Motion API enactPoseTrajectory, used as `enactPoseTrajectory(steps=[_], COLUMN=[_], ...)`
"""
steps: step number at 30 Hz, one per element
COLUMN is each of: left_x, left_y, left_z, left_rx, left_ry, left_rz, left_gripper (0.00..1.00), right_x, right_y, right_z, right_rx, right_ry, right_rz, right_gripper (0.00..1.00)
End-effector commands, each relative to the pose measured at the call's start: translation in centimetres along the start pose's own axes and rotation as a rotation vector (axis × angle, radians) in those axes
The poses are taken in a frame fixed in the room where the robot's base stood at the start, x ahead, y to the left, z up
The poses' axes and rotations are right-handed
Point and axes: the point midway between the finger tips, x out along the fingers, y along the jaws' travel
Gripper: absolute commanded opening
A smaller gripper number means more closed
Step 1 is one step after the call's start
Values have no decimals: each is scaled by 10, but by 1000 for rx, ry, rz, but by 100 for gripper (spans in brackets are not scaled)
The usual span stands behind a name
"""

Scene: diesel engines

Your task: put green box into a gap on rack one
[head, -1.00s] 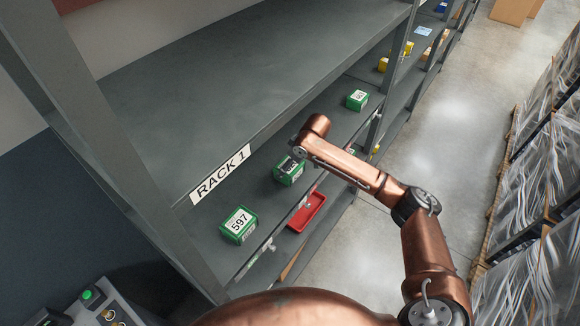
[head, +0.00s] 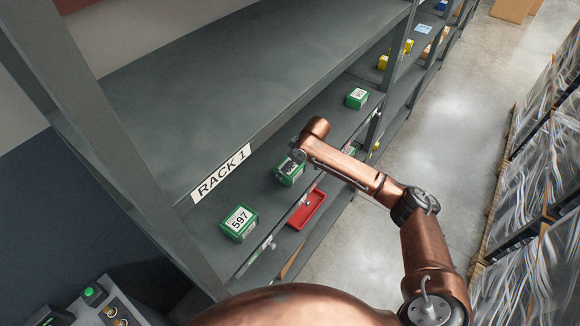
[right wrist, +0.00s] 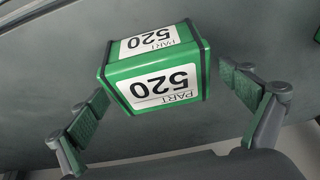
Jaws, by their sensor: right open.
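A green box with a white label reading PART 520 (right wrist: 165,84) sits upright on the shelf in the right wrist view. In the head view a green box (head: 287,178) stands beneath my right gripper on the shelf below the RACK 1 sign, its top partly hidden. My right gripper (right wrist: 163,90) is open, with one finger on each side of the 520 box and a visible space between the fingers and the box. The shelf of rack one (head: 262,202) has bare room between its boxes. My left gripper is not in view.
Another green box marked 597 (head: 239,223) sits nearer on the same shelf, and one (head: 356,98) farther along. A red tray (head: 307,209) lies on the level below. The RACK 1 shelf above (head: 230,90) is empty. Wrapped pallets (head: 535,200) stand across the aisle.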

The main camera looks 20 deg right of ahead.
Motion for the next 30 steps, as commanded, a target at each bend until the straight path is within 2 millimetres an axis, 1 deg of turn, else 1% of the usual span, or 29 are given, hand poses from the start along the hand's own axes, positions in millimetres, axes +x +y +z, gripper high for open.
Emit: enactPoseTrajectory(steps=[2, 5, 8, 15, 18, 21, 24, 30], left_x=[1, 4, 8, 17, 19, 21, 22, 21], left_y=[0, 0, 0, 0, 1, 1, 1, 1], left_z=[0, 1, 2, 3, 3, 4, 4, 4], left_rx=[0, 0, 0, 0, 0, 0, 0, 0], left_ry=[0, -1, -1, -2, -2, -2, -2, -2], left_rz=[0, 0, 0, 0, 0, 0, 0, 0], left_gripper=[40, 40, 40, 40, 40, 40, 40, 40], right_x=[-4, -16, -35, -85, -101, -112, -118, -121], right_y=[0, 1, 1, 1, 1, 0, 0, 0], right_z=[-1, -2, -1, -1, -1, -1, 0, 0], right_rx=[0, -1, -3, -1, 0, 0, 0, 0], right_ry=[2, 4, 4, 3, 2, 2, 0, 0], right_rz=[1, 1, 3, 2, 2, 1, 1, 0], right_gripper=[97, 97, 97, 97, 97, 97, 97, 97])
